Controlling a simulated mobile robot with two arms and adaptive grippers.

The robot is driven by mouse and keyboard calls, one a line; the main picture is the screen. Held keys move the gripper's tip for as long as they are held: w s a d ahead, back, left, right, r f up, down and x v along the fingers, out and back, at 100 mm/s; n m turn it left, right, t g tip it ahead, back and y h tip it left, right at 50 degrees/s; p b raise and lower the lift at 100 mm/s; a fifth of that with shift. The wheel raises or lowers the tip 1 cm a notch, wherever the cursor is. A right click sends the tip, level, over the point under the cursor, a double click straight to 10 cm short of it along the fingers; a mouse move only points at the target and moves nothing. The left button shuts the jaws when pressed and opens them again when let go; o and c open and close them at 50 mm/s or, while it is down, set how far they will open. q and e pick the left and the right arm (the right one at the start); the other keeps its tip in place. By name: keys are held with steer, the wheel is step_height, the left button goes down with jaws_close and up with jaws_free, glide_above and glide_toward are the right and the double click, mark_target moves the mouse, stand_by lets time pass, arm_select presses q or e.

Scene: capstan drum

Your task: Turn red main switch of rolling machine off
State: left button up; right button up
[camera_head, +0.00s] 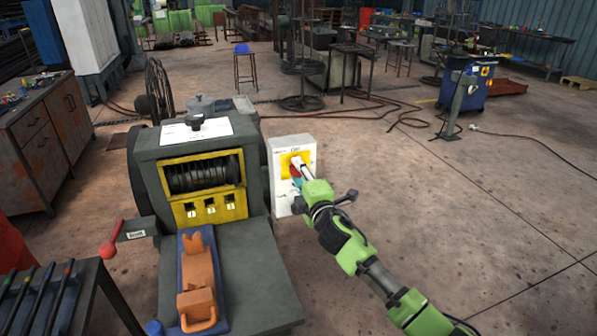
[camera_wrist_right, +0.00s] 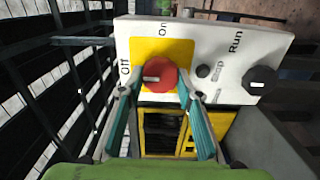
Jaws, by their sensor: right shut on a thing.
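The red main switch (camera_wrist_right: 165,69) is a round knob on a yellow plate (camera_wrist_right: 147,49) of a white control box (camera_wrist_right: 213,37). In the right wrist view its white mark lies roughly level, on the side of the "Off" label; "On" is printed above. My right gripper (camera_wrist_right: 157,94) is shut on the knob, one teal-lined finger on each side. In the head view the right gripper (camera_head: 300,171) reaches the front of the white box (camera_head: 283,205) and partly hides the knob. The box stands at the right side of the grey rolling machine (camera_head: 247,249). My left gripper is out of view.
A black knob (camera_wrist_right: 258,80) sits beside the switch, near the "Run" label. A red-balled lever (camera_head: 108,250) sticks out at the machine's left. A table with dark rods (camera_head: 45,290) stands at front left. The floor to the right is open.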

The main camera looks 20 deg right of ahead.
stand_by(0.6)
steer(key=o, duration=1.1)
steer(key=shift+s, duration=0.15)
steer(key=s, duration=1.1)
steer(key=shift+s+d, duration=0.2)
steer(key=shift+s, duration=0.15)
